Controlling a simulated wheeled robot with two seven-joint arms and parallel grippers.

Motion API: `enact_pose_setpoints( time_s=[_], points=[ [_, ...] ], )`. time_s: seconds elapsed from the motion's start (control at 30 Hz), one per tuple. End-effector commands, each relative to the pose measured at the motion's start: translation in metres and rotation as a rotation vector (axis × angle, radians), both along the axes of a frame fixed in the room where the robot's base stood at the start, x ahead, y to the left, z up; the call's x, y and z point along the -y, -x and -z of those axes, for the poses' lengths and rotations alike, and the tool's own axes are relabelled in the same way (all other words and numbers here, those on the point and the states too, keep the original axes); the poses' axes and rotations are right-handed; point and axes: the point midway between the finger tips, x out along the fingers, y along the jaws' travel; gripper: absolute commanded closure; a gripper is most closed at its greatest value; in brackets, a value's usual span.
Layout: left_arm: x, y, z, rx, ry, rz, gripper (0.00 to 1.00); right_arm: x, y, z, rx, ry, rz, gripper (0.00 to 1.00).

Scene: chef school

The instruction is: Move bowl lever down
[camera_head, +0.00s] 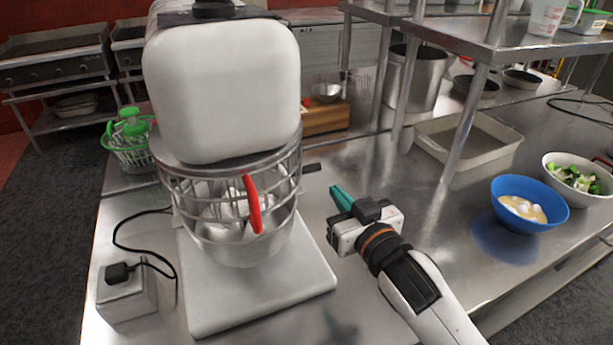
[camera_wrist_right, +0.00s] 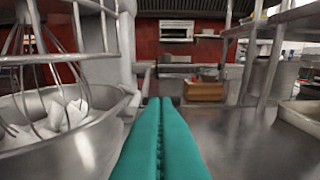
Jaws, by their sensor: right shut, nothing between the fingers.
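The stand mixer (camera_head: 222,95) is large and white, with a steel bowl (camera_head: 238,245) under a wire guard (camera_head: 285,185) that has a red handle. A short dark lever (camera_head: 312,168) sticks out to the right from behind the bowl; in the right wrist view a grey bar (camera_wrist_right: 145,67) beside the mixer column looks like it. My right gripper (camera_head: 341,197) is right of the bowl, its teal fingers pressed together and empty, apart from the lever and nearer the camera. In its wrist view the fingertips (camera_wrist_right: 160,103) point forward, just right of the bowl (camera_wrist_right: 70,145). My left gripper is out of view.
A shelf post (camera_head: 467,120) stands on the steel table behind my right gripper. A blue bowl (camera_head: 530,204), a bowl of vegetables (camera_head: 552,165) and a grey tray (camera_head: 437,150) lie to the right. A socket box (camera_head: 125,297) with a cable is left of the mixer.

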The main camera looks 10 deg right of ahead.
Motion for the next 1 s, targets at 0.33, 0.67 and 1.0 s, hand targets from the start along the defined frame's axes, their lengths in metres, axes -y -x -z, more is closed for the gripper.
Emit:
enact_pose_setpoints(
  time_s=[0.33,0.67,1.0],
  points=[
    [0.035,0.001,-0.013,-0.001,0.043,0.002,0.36,-0.009,-0.052,0.000,0.001,0.006,0.006,1.00],
    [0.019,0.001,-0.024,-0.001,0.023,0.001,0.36,-0.021,-0.109,0.019,-0.003,0.005,0.004,1.00],
    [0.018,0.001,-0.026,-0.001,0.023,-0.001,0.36,-0.023,-0.123,0.036,0.001,0.004,0.003,1.00]
  ],
)
